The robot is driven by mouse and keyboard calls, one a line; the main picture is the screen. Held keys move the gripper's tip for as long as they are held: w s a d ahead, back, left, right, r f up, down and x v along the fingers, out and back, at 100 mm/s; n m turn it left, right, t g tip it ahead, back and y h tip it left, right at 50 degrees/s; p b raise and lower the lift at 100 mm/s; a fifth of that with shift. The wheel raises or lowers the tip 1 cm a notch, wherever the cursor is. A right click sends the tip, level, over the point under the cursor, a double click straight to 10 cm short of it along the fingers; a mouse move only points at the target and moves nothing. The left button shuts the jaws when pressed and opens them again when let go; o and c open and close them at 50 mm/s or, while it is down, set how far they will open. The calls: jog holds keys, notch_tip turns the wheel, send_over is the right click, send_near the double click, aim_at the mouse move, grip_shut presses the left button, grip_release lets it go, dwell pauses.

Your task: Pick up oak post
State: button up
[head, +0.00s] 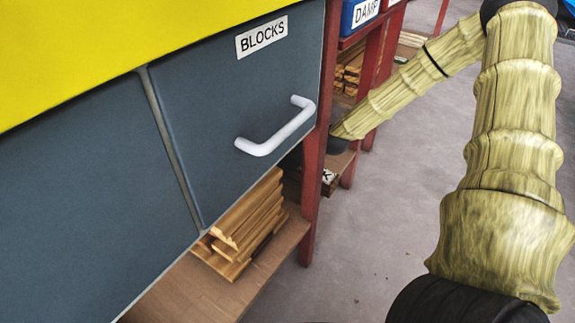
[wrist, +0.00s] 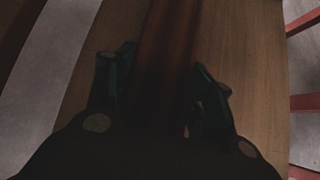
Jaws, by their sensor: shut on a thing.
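In the wrist view a dark reddish-brown post (wrist: 168,38), which I take to be the oak post, runs from the top edge down between the fingers of my gripper (wrist: 163,80). My gripper is shut on it, with one dark finger on each side. The post's near end is hidden in shadow by the gripper body. A brown wooden shelf board lies beneath it; whether the post touches the board I cannot tell. In the head view the arm reaches behind the red rack upright, and the gripper and the held post are hidden.
A grey drawer labelled BLOCKS (head: 240,110) with a white handle (head: 276,128) fills the left. Stacked wooden boards (head: 245,232) lie on the low shelf (head: 190,290) below. A red upright (head: 313,170) stands close to the arm. Grey floor (head: 380,240) is clear.

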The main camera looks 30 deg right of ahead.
grip_shut()
jog(key=shift+w, duration=0.1)
jog(key=shift+r, duration=0.2)
